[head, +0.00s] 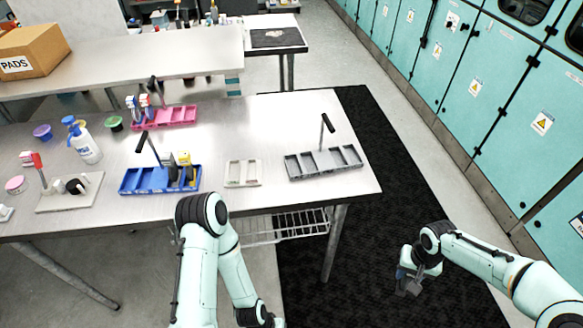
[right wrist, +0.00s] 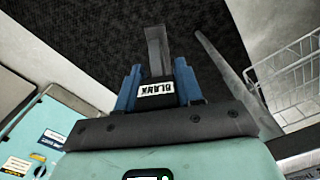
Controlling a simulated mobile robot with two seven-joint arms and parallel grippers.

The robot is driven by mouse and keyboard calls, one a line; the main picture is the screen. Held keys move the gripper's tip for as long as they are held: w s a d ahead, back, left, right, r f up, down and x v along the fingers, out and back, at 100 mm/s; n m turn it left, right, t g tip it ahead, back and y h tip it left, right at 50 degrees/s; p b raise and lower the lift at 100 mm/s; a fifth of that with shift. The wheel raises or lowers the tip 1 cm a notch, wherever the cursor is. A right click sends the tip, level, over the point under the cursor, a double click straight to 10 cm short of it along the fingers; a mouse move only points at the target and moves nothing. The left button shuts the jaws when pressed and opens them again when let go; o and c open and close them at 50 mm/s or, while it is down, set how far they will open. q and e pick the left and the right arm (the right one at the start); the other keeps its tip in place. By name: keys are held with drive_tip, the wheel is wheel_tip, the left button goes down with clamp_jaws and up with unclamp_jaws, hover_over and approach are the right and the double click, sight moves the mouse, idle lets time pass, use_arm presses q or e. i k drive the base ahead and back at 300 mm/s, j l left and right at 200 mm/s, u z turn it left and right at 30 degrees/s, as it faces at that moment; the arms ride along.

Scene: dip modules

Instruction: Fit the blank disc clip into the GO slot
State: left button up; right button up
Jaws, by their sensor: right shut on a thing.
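My right gripper (head: 410,284) is low over the dark floor mat, right of the table and apart from it. In the right wrist view its blue fingers (right wrist: 158,82) are shut on the blank disc clip (right wrist: 157,90), a dark piece with a white label reading BLANK. A flat grey part (right wrist: 156,46) extends beyond the fingertips. In the head view the clip is small and hard to make out. My left arm bends down at the bottom centre; its gripper is out of frame. No slot marked GO can be read in either view.
On the table (head: 285,110) stand a blue tray (head: 150,183) with upright pieces, a small pale tray (head: 243,173), a grey handled tray (head: 323,163) and a pink tray (head: 172,117). A spray bottle (head: 85,143) stands left. Teal cabinets (head: 470,80) line the right.

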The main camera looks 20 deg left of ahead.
sight(234, 172)
drive_tip(key=l+u, duration=0.1)
drive_tip(key=u, duration=0.3)
drive_tip(key=l+u, duration=0.1)
drive_tip(key=u, duration=0.3)
drive_tip(key=l+u, duration=0.1)
drive_tip(key=u, duration=0.25)
